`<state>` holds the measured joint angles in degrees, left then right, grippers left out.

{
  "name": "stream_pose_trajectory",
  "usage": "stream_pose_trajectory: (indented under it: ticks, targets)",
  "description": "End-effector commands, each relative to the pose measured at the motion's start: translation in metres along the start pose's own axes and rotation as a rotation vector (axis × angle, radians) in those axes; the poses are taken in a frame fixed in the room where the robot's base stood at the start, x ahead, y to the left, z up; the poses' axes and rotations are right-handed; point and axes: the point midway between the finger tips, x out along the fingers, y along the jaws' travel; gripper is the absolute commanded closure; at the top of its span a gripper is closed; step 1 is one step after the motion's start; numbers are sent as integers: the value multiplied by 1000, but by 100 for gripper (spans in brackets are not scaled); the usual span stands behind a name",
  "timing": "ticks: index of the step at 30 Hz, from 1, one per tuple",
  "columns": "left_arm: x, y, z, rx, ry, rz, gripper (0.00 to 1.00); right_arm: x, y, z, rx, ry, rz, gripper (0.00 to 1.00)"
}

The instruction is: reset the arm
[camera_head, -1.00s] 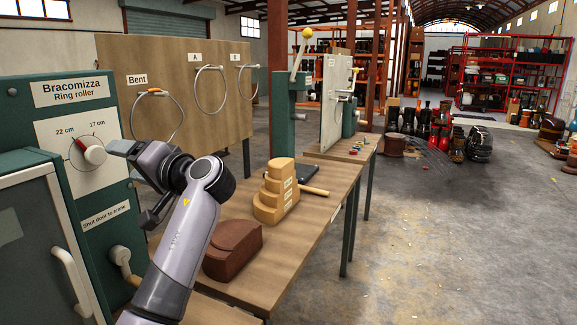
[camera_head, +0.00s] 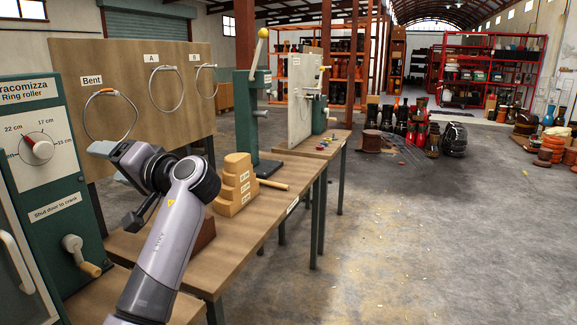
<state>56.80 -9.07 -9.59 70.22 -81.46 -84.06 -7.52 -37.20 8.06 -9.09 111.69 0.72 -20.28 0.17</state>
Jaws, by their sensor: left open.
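My left arm comes in from the bottom left. Its gripper (camera_head: 110,185) is open and empty, with one finger high and one low. It shows in front of the pegboard's lower part, right of the green ring roller (camera_head: 62,215), and touches nothing that I can see. The roller's red and white dial (camera_head: 38,148) points to the upper left. Its crank (camera_head: 80,255) hangs below with a wooden handle. My right gripper is not in view.
A wooden board (camera_head: 130,60) holds hanging rings. A workbench (camera_head: 262,222) bears a stepped wooden block (camera_head: 235,185) and a brown block (camera_head: 204,235) partly hidden by my arm. A green lever press (camera_head: 250,110) stands behind.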

Motion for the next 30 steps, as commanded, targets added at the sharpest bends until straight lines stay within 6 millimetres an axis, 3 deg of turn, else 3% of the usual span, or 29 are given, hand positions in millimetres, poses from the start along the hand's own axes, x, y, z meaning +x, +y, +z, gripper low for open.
stream_pose_trajectory:
  ticks: [1, 8, 15, 22, 30]
  targets:
    - [4, 23, 18, 8, -13, 48, 31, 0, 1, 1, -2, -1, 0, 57]
    - [4, 98, 89, 3, -50, 261, 31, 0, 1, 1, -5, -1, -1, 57]
    - [-17, 170, 185, -2, -105, 520, 31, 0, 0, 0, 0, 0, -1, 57]
    - [-56, 210, 277, -5, -159, 767, 31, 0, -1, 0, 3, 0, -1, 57]
    - [-120, 218, 374, 0, -227, 1055, 31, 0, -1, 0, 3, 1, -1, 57]
